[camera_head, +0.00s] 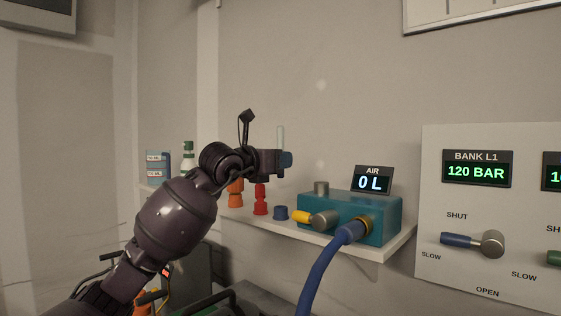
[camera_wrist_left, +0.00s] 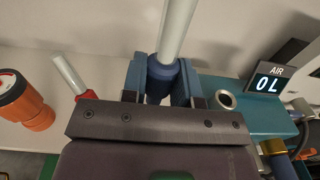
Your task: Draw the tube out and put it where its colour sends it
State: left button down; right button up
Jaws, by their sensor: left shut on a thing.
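My left gripper (camera_head: 285,160) is shut on a pale tube with a blue collar. The clear tube (camera_head: 280,138) stands up from the jaws, roughly upright, in the head view. In the left wrist view the blue collar (camera_wrist_left: 163,72) sits between the two fingers (camera_wrist_left: 162,84), with the pale tube (camera_wrist_left: 176,28) rising from it. A short blue holder (camera_head: 281,213) stands on the shelf below the gripper, apart from it. A red holder (camera_head: 261,208) stands left of it. In the wrist view another pale tube (camera_wrist_left: 68,74) rises from a red piece (camera_wrist_left: 86,95). My right gripper is not in view.
The shelf (camera_head: 312,242) carries an orange piece (camera_head: 236,192) and a teal box (camera_head: 378,216) with a blue hose (camera_head: 322,265). Its display (camera_head: 372,180) reads AIR 0 L. A valve panel (camera_head: 430,205) stands at right, showing BANK L1, 120 BAR.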

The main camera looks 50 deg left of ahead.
pick_arm(q)
jog(key=shift+f, duration=0.3)
jog(key=shift+w+f, duration=0.1)
jog(key=shift+f, duration=0.55)
jog(key=shift+f+b, duration=0.45)
jog(key=shift+f, duration=1.5)
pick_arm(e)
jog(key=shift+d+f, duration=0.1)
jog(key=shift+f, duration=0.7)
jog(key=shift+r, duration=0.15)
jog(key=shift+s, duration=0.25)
